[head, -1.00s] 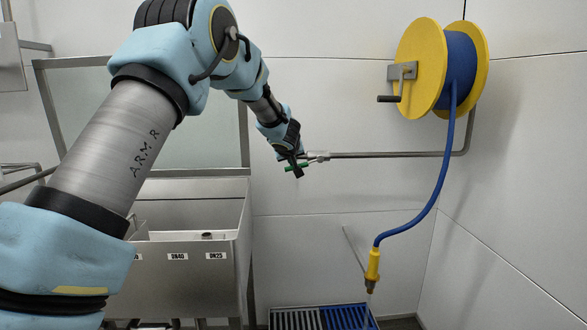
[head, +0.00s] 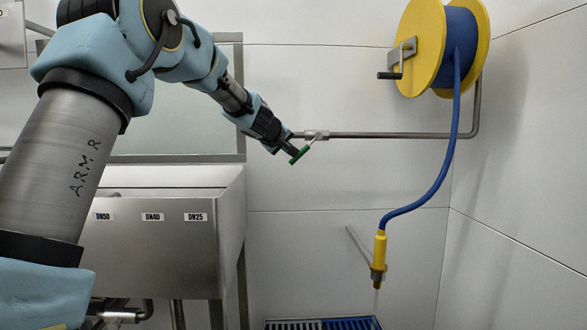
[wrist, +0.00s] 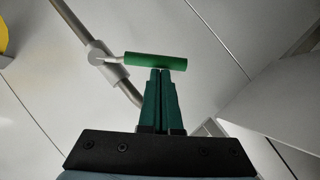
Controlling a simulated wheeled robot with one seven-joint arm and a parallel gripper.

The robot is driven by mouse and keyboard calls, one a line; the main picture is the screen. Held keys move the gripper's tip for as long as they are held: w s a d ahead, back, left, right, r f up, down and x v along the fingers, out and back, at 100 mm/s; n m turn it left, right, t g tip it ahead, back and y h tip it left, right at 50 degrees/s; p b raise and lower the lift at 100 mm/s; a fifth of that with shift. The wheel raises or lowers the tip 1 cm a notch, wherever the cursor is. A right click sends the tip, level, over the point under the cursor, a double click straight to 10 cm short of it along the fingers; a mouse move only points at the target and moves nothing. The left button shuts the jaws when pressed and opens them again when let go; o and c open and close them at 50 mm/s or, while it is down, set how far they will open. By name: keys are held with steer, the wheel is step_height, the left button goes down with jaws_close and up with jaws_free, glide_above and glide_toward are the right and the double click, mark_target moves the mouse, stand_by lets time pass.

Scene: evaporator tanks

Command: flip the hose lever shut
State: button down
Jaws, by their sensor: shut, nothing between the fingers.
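The hose lever is a green bar handle (head: 301,155) on a thin metal stem. It joins a grey valve body (head: 316,135) on the wall pipe. In the wrist view the green handle (wrist: 155,61) lies crosswise just beyond my fingertips, with the valve (wrist: 103,55) to its left. My gripper (head: 288,152) comes from the left and reaches the handle. In the wrist view my gripper (wrist: 161,71) is shut and empty, its tips at or touching the handle; contact is not certain. A blue hose (head: 440,165) ends in a yellow nozzle (head: 380,247) with a faint pale stream below.
A yellow and blue hose reel (head: 425,45) with a crank hangs at the upper right. The metal pipe (head: 390,135) runs along the wall. A steel tank (head: 165,250) stands at the left below my arm. A blue and dark grate (head: 320,323) lies under the nozzle.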

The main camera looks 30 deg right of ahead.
steer(key=s+d+f+n+h+b, duration=0.2)
steer(key=d+f+n+h+b, duration=0.3)
steer(key=b, duration=2.2)
steer(key=shift+s+d+f+n+t+b, duration=0.15)
steer(key=shift+s+f+n+t+b, duration=0.2)
steer(key=shift+n, duration=0.45)
steer(key=shift+w+r+h, duration=0.1)
steer(key=shift+r+h, duration=0.15)
steer(key=shift+h, duration=0.05)
steer(key=b+v, duration=0.5)
steer(key=v, duration=0.5)
steer(key=shift+s+a, duration=0.2)
steer(key=shift+a, duration=0.15)
